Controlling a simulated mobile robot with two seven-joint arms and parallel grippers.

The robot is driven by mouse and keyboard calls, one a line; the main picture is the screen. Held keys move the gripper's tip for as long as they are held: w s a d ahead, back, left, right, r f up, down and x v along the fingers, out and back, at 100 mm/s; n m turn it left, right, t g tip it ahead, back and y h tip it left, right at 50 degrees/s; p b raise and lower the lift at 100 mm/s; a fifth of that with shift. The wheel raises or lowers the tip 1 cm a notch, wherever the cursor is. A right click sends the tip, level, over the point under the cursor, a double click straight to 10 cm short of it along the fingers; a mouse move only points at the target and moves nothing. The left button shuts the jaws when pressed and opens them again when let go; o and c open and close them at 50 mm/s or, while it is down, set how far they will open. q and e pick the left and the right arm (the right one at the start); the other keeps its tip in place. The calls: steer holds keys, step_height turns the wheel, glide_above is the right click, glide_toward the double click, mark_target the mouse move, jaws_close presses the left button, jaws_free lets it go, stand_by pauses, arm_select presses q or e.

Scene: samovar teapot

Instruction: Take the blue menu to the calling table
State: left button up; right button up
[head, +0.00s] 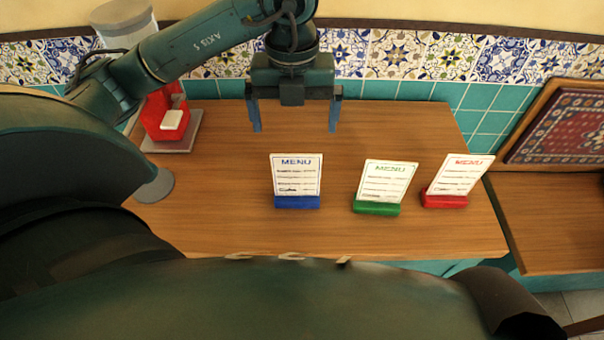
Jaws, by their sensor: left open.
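The blue menu (297,181) is a white card headed MENU in a blue base, upright on the wooden counter (230,215). My left gripper (294,128) is open and empty, fingers pointing down. In the head view it shows above the blue menu and apart from it. A green-based menu (385,187) and a red-based menu (457,181) stand to the right of the blue one. My right gripper is not in view. I cannot tell whether any surface in view is the calling table.
A red object (154,117) stands on a grey base (190,136) at the counter's back left, near a clear container (124,22). A patterned framed panel (560,125) stands at the right on another wooden surface (545,225). The tiled wall (400,55) bounds the back. The counter's middle left is clear.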

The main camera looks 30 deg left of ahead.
arm_select(q)
step_height(320, 180, down, 7)
steer(key=shift+b, duration=0.75)
steer(key=shift+f, duration=2.85)
steer(key=c, duration=1.1)
